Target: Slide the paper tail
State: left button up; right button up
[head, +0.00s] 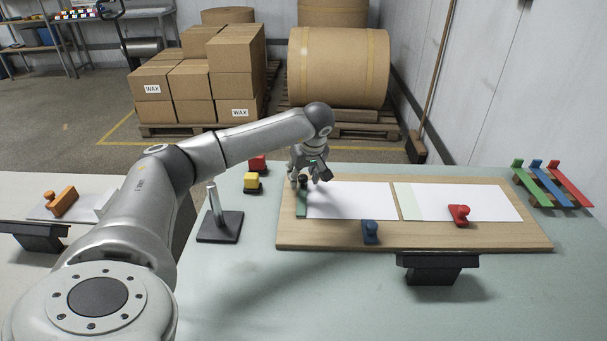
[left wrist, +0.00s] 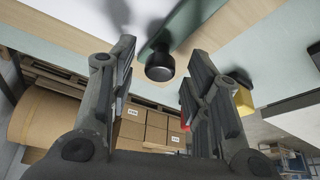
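A wooden board (head: 420,240) lies on the table with two white sheets on it, a left paper (head: 350,200) and a right paper (head: 470,200) with a pale green band at its left edge. A dark green bar (head: 301,205) with a black knob lies across the left end of the left paper. My left gripper (head: 310,178) is above this end. In the left wrist view its fingers (left wrist: 163,50) are apart, with the black knob (left wrist: 160,66) in the gap between them; I see no clear contact. My right gripper is not in view.
A red-handled tool (head: 459,214) rests on the right paper, and a blue one (head: 370,232) at the board's front edge. A black stand (head: 220,226), yellow block (head: 252,183) and red block (head: 257,164) are left of the board. Coloured strips (head: 553,183) lie far right.

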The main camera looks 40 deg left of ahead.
aim_at(319, 190)
pick_arm(q)
grip_shut()
jog(key=shift+w+d+r, duration=0.1)
jog(key=shift+w+d, duration=1.25)
jog(key=shift+d, duration=0.3)
jog(key=shift+c, duration=1.7)
grip_release()
jog(key=o, duration=0.4)
jog(key=shift+w+d, duration=0.1)
jog(key=shift+r, duration=0.15)
jog(key=v, duration=1.1)
jog(key=shift+d+r, duration=0.15)
jog(key=shift+r, duration=0.15)
jog(key=shift+f, duration=0.1)
